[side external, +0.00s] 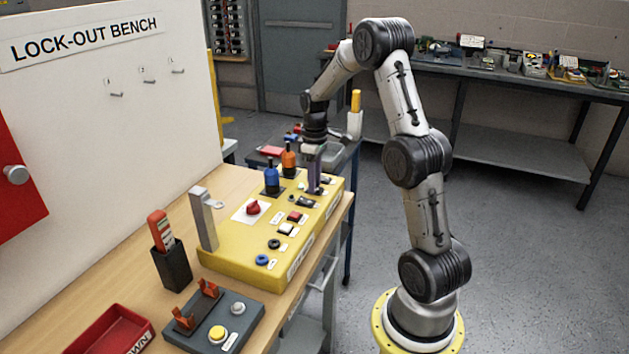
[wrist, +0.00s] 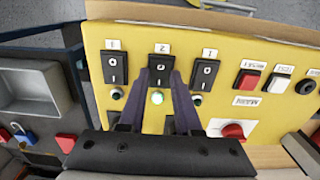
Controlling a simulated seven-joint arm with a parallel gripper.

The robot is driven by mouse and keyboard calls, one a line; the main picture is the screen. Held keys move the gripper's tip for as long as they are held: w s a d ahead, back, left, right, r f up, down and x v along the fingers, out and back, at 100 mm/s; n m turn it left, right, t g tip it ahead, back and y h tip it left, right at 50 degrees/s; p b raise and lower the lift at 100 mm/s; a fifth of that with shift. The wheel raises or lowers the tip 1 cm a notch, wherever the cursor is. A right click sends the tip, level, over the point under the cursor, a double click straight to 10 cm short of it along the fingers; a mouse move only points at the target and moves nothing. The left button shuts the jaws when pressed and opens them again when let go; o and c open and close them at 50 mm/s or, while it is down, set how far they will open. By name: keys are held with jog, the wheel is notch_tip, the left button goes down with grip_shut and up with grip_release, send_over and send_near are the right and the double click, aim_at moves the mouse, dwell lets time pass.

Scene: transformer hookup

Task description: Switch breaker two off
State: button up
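Breaker two (wrist: 159,72) is a black rocker switch on the yellow panel (wrist: 140,35), the middle of three in a row, under the label "2".
Breaker one (wrist: 205,75) and another black rocker (wrist: 115,68) flank breaker two closely. A red rotary knob (side external: 253,208), a blue plug (side external: 271,178) and an orange plug (side external: 289,160) stand on the panel. An upright metal bracket (side external: 204,220) is at its near end.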

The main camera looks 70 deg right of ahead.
grip_shut()
jog(key=shift+s+t, duration=0.2)
jog(key=shift+t, duration=0.55)
jog(key=shift+s+t, duration=0.15)
jog(key=shift+t, duration=0.6)
jog(key=o, duration=0.9)
grip_release()
jog(key=shift+c, duration=0.2)
